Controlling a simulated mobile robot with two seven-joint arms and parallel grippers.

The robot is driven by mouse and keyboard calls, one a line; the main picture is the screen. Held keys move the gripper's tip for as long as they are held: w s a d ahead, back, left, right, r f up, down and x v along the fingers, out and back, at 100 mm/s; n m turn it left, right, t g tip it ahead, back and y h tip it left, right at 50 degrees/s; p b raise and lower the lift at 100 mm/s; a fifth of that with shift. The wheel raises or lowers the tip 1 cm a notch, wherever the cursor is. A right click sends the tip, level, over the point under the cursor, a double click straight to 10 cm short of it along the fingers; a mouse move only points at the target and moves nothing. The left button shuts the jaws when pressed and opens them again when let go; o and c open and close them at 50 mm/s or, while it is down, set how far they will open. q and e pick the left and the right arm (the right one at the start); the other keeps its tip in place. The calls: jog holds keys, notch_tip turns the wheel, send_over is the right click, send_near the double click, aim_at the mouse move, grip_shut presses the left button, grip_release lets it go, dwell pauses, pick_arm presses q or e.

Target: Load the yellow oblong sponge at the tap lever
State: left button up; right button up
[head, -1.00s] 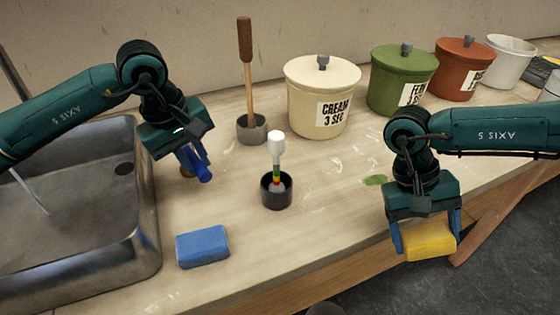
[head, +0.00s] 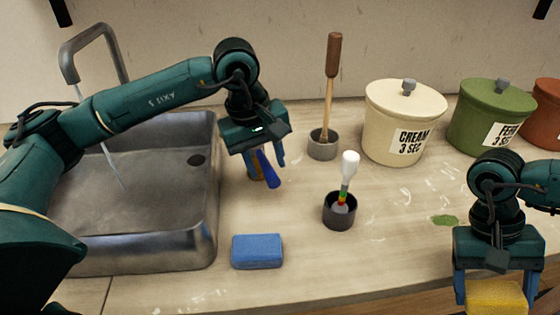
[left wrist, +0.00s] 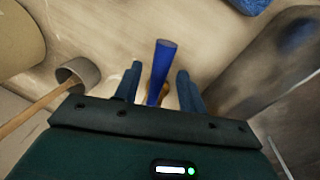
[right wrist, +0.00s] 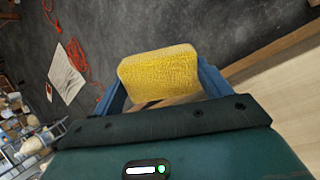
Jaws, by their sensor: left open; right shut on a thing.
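The yellow oblong sponge (head: 495,297) is held between the fingers of my right gripper (head: 495,282), beyond the counter's front edge. In the right wrist view, the sponge (right wrist: 160,73) spans the shut jaws above the dark floor. A blue lever (head: 267,169) with a brass-coloured base, apparently the tap lever, stands on the counter right of the sink. My left gripper (head: 265,160) is open above it, with a finger on each side. In the left wrist view, the blue lever (left wrist: 161,72) lies between the open fingers, apart from both. Its base is partly hidden.
A blue sponge (head: 257,251) lies by the sink (head: 212,185); water runs from the spout (head: 70,70). A black cup (head: 340,212) holds a white-tipped stick. A brush pot (head: 322,148) and lidded cream (head: 385,105) and green (head: 470,120) crocks stand behind. The front-middle counter is clear.

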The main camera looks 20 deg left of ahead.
pick_arm(q)
notch_tip(320, 180, up, 11)
jog(key=s+a, duration=0.1)
jog(key=shift+s+a, duration=0.25)
jog(key=shift+s, duration=0.05)
